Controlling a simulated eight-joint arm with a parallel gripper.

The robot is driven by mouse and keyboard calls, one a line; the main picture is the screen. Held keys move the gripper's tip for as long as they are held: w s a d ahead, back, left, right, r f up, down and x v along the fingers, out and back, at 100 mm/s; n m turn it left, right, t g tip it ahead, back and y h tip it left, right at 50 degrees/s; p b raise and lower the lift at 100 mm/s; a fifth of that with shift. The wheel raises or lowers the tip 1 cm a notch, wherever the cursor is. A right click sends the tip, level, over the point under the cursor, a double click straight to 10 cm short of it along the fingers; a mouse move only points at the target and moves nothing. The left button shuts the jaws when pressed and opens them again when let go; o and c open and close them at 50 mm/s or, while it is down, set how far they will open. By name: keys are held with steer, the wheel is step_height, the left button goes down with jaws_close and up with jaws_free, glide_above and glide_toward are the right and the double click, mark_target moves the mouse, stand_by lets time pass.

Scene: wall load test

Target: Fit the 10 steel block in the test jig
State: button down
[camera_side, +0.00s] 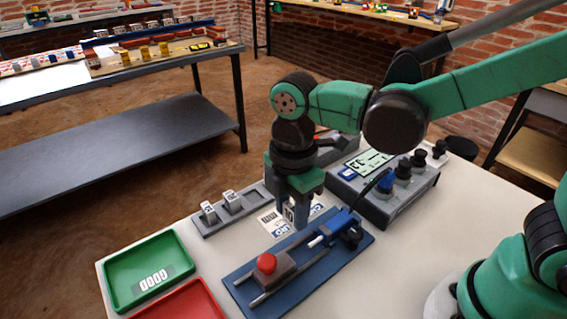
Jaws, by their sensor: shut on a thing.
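My gripper (292,224) points down over the work table, just behind the test jig. It is shut on a small steel block (289,213), mostly hidden between the fingers; its marking is not readable. The test jig (346,262) is a blue plate with two parallel rails, a red-knobbed carriage (267,264) at its near left end and a blue cylinder with a pale rod (340,224) at its far right end. I cannot tell whether the block touches anything below. Two other labelled blocks (208,211) (232,201) stand in a grey rack (204,232) left of my gripper.
A green tray marked GOOD (118,266) and a red tray (186,303) lie at the front left. A grey control box (378,209) with a display and black knobs stands behind the jig to the right. A printed card (270,222) lies beside the gripper.

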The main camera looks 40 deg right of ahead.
steer(key=shift+s+d+f, duration=0.1)
steer(key=shift+s+f, duration=0.2)
steer(key=shift+f, duration=0.65)
steer(key=shift+s+a+f, duration=0.1)
steer(key=shift+s+f, duration=0.15)
steer(key=shift+f, duration=0.65)
steer(key=shift+s+d+f, duration=0.1)
steer(key=shift+s+f, duration=0.2)
steer(key=shift+f, duration=0.65)
steer(key=shift+f, duration=0.6)
steer(key=shift+c, duration=1.8)
jaws_free()
steer(key=c, duration=0.3)
